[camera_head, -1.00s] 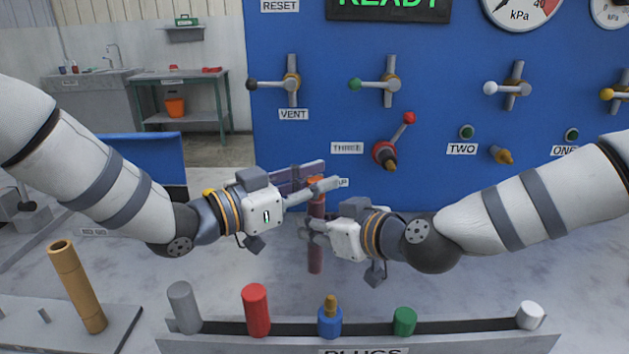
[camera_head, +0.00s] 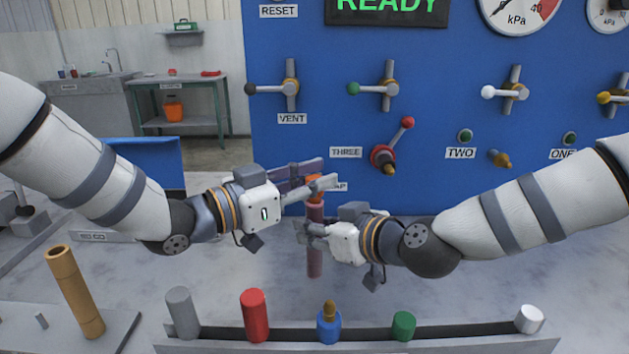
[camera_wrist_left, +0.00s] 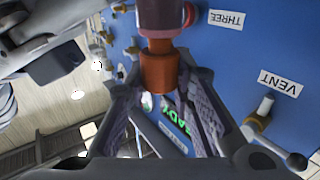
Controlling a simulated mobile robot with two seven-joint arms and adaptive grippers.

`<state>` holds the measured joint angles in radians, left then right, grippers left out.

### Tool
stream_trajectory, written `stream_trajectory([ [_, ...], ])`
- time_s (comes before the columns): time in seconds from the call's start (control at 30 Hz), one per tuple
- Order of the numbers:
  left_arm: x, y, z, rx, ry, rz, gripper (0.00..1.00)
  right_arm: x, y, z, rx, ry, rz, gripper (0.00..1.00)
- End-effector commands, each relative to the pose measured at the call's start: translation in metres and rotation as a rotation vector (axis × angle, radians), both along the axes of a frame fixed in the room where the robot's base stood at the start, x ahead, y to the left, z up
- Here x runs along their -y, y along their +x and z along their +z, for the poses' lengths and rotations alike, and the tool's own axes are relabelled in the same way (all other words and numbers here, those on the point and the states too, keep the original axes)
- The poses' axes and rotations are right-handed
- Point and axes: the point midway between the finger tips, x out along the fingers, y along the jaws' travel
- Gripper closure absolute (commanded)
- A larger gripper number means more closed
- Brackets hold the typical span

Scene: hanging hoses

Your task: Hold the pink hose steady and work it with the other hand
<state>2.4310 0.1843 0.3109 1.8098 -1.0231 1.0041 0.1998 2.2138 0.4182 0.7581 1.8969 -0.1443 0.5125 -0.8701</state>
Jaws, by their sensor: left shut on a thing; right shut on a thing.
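The pink hose (camera_head: 315,262) hangs upright in front of the blue panel, with an orange fitting (camera_head: 315,190) at its upper end. My left gripper (camera_head: 314,184) is shut on the orange fitting from the left. In the left wrist view the orange fitting (camera_wrist_left: 158,70) sits between the fingers, with part of the pink hose (camera_wrist_left: 162,17) beyond it. My right gripper (camera_head: 312,232) is shut on the pink hose just below the left one. Its fingers partly hide the hose, whose lower end hangs free below them.
The blue panel (camera_head: 225,12) behind carries levers, including a red-knobbed one (camera_head: 384,157) just right of the grippers. In front, a plug rack (camera_head: 450,331) holds several coloured plugs. A tan tube (camera_head: 76,290) stands at the lower left.

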Motion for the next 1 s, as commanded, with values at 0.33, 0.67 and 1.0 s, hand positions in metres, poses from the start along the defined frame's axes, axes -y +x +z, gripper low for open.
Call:
stream_trajectory([
  [0.33,0.000,0.000,0.014,0.001,0.000,0.000,1.00,0.000,0.000,-0.001,-0.002,-0.001,0.000,1.00],
  [0.67,0.000,0.000,0.031,0.001,0.000,0.000,1.00,0.000,0.000,-0.001,-0.002,-0.001,0.000,1.00],
  [1.0,0.000,0.000,0.046,0.001,-0.001,0.000,1.00,0.000,0.000,-0.001,-0.002,0.000,0.001,1.00],
])
